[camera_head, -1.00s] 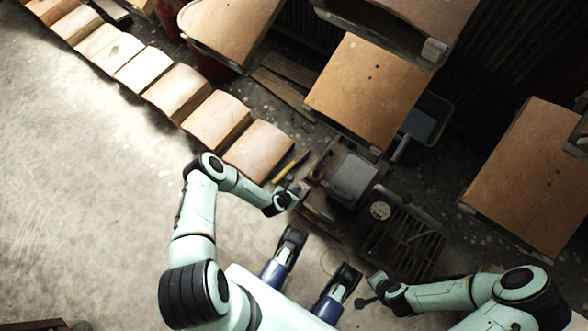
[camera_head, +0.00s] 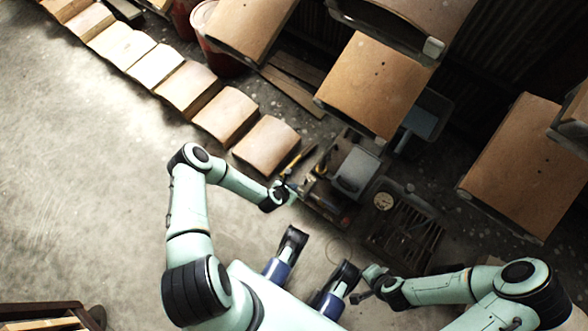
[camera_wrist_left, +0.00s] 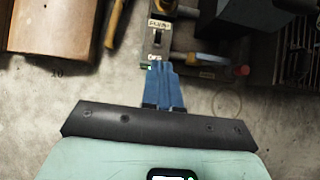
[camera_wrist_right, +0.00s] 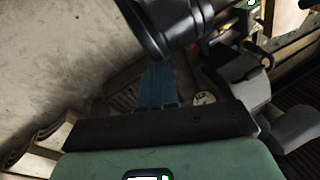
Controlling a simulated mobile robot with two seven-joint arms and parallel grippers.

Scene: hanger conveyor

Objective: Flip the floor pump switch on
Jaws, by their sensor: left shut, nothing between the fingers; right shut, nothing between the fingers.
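The pump switch (camera_wrist_left: 158,38) is a small black switch on a dark panel, with a white pump label above it and a white OFF label (camera_wrist_left: 155,57) below. I cannot tell clearly which way its lever is set. My left gripper (camera_wrist_left: 163,66) has its blue fingers shut and empty, with the tips just below the OFF label in the left wrist view. In the head view the left gripper (camera_head: 294,190) is at the near left edge of the pump unit (camera_head: 322,199). My right gripper (camera_head: 357,297) is shut and empty, low near my base, apart from the switch.
A grey box (camera_head: 355,172) and a slatted dark crate (camera_head: 405,240) with a round gauge (camera_head: 383,201) stand right of the switch panel. Brown boards (camera_head: 375,85) hang above. A row of brown blocks (camera_head: 265,145) lies left.

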